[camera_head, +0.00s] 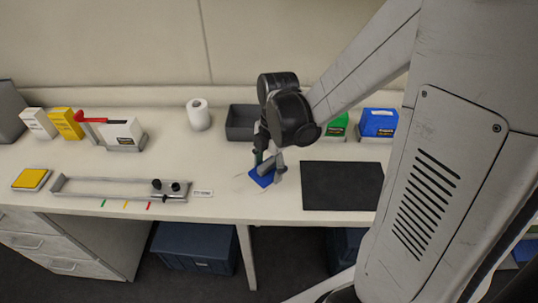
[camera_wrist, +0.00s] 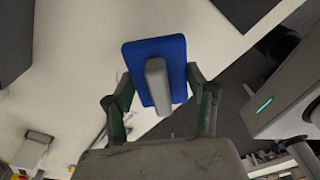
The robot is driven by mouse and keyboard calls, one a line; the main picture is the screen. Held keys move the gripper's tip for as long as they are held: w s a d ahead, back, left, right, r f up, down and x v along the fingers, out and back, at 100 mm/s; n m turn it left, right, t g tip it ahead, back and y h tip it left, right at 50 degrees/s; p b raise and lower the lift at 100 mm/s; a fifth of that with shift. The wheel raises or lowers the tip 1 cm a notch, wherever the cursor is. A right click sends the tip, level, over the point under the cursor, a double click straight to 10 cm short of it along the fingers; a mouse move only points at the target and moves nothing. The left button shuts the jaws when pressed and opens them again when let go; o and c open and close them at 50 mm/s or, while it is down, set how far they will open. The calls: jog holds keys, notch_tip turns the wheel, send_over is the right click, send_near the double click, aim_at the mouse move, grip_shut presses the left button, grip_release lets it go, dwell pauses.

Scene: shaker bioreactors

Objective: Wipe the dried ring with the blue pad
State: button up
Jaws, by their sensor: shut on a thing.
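The blue pad (camera_head: 261,178) is at the white bench's front middle, under my gripper (camera_head: 268,166). In the wrist view the blue pad (camera_wrist: 140,55) is a rounded blue rectangle with a grey grip bar on it. The fingers of my gripper (camera_wrist: 157,85) stand on either side of the pad, and my gripper is shut on it. The pad is on or just above the bench; I cannot tell which. Faint thin marks show on the bench beside the pad in the head view. I cannot make out a clear dried ring, and the pad and gripper may hide part of it.
A black mat (camera_head: 342,187) lies right of the pad. A dark grey bin (camera_head: 241,123) and a paper roll (camera_head: 198,115) stand behind. A metal frame with black knobs (camera_head: 110,188) and a yellow pad (camera_head: 31,179) are left. The bench's front edge is close.

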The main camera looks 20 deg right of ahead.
aim_at(268, 162)
jog(key=shift+r+p, duration=0.9)
jog(key=shift+r, duration=0.7)
